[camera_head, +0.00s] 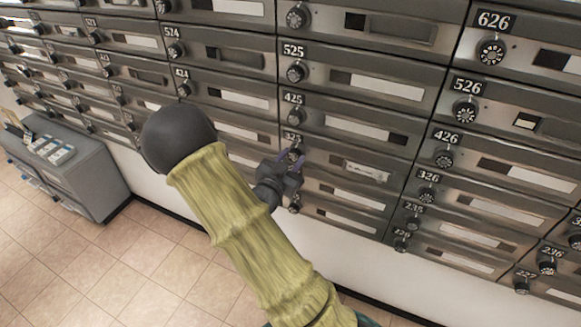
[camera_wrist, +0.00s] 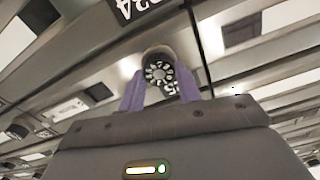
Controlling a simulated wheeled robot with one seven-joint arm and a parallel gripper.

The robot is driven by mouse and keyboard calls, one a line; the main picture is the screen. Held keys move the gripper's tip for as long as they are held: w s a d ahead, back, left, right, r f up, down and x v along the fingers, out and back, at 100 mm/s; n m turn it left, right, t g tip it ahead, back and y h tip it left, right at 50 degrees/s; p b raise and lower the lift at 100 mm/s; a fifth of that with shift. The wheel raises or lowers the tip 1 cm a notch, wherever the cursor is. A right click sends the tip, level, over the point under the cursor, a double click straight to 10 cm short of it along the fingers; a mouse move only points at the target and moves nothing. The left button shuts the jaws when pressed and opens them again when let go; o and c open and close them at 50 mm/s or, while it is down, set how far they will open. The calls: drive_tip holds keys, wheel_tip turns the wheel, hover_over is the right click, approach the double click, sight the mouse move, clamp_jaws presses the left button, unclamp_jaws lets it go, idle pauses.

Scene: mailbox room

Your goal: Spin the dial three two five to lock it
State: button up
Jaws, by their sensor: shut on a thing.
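The mailbox wall fills the head view, with a round black dial on each door. The dial of box 325 (camera_head: 294,154) is below the one labelled 425, and its label is partly covered. My gripper (camera_head: 293,158) is at that dial, with its purple fingers on either side. In the wrist view the dial (camera_wrist: 158,72) shows its white markings between the two purple fingers of my gripper (camera_wrist: 160,85). The fingers are shut on the dial's sides. The dial's exact setting is too small to read.
Neighbouring dials stick out nearby, such as those of box 425 (camera_head: 293,114) and box 326 (camera_head: 426,194). A grey cabinet (camera_head: 75,165) stands on the tiled floor at the left. The tiled floor (camera_head: 120,265) in front of the wall is clear.

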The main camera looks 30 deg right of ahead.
drive_tip(key=m+b, duration=0.2)
drive_tip(key=b, duration=0.1)
drive_tip(key=f+m+b, duration=0.1)
drive_tip(key=m+b, duration=0.2)
drive_tip(key=shift+m, duration=0.3)
drive_tip(key=m+b, duration=0.2)
drive_tip(key=shift+r+b, duration=0.25)
drive_tip(key=shift+b, duration=0.1)
drive_tip(key=shift+r, duration=0.1)
drive_tip(key=o, duration=1)
